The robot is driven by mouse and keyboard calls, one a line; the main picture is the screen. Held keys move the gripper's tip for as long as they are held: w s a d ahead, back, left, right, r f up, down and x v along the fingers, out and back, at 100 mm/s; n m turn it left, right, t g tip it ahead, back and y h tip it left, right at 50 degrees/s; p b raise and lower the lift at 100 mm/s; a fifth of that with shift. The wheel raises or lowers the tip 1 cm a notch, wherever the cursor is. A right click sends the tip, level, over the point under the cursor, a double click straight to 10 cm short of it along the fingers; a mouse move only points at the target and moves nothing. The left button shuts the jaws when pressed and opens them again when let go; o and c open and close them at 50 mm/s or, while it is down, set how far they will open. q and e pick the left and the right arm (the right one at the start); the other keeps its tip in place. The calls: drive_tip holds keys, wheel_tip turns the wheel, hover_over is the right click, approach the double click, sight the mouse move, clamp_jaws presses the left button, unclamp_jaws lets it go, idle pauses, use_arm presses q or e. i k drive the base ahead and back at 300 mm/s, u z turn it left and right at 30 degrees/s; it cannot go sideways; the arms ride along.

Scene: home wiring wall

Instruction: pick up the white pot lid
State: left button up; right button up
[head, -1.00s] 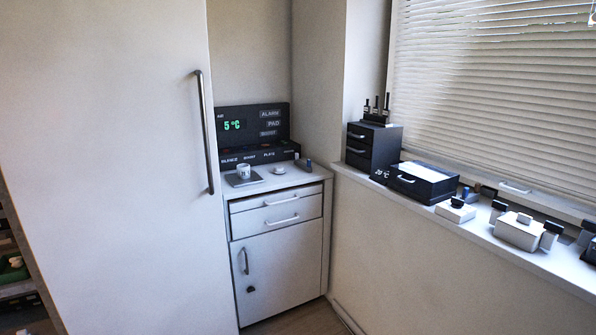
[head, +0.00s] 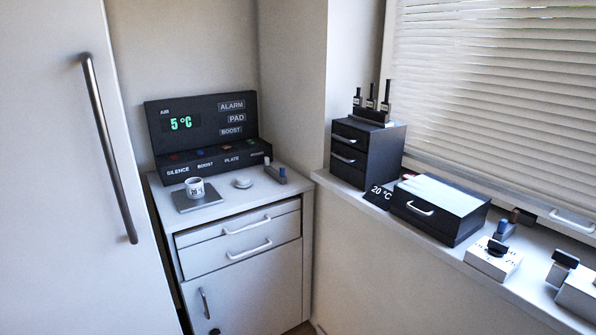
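A small round whitish disc (head: 243,182), which looks like the white pot lid, lies on the cabinet top. A small white pot (head: 195,188) with dark markings stands upright on a dark square plate (head: 198,202) to the left of the disc, apart from it. Neither of my grippers is in view.
A black control panel (head: 205,130) reading 5 °C stands behind the pot. The cabinet (head: 237,238) has two drawers and a door. A tall white door with a long handle (head: 108,150) is at left. Black drawer boxes (head: 366,152) and other items line the windowsill.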

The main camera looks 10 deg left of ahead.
sight(243, 181)
drive_tip(key=u, duration=0.25)
drive_tip(key=i, duration=1.15)
drive_tip(key=u, duration=0.75)
